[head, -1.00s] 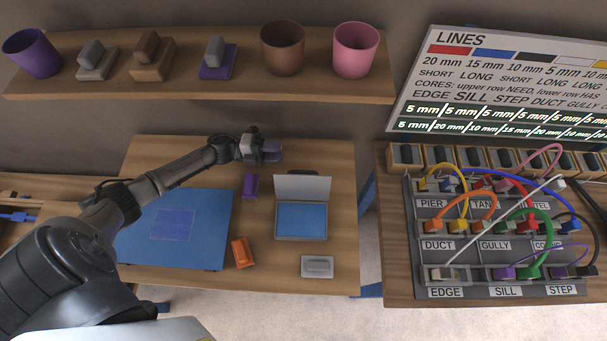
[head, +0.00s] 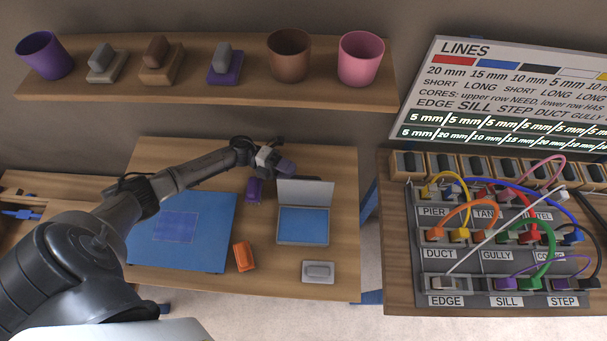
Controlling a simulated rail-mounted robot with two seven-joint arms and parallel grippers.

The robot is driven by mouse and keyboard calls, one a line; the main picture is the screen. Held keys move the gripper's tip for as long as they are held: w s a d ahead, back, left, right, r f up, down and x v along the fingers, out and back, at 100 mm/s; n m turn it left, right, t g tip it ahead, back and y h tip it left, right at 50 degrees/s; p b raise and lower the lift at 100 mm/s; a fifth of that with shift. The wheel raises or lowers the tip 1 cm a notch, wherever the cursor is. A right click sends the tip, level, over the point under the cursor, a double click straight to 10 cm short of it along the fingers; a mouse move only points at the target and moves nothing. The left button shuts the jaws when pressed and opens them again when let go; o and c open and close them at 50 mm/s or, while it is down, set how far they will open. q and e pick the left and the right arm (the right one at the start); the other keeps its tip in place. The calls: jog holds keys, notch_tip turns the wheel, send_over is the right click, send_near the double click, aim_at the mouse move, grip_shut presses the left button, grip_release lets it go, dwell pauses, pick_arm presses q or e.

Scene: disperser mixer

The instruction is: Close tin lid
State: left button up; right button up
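The tin (head: 303,226) stands open on the wooden table, a shallow grey box with a blue inside. Its grey lid (head: 305,191) stands up along the far edge. My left gripper (head: 286,167) is above the table, just behind and left of the raised lid, apart from it as far as I can see. Its fingers are small and dark here, so whether they are open or shut is unclear. My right gripper is not in view.
A purple block (head: 254,188) stands under my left gripper, left of the lid. An orange block (head: 243,256) and a grey block (head: 318,271) lie near the tin. A blue mat (head: 205,250) is at left. The cable panel (head: 465,282) stands at right.

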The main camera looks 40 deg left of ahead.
aim_at(303, 177)
pick_arm(q)
jog(key=shift+p+x, duration=0.4)
jog(key=shift+x, duration=2.05)
jog(key=shift+c, duration=0.3)
grip_shut()
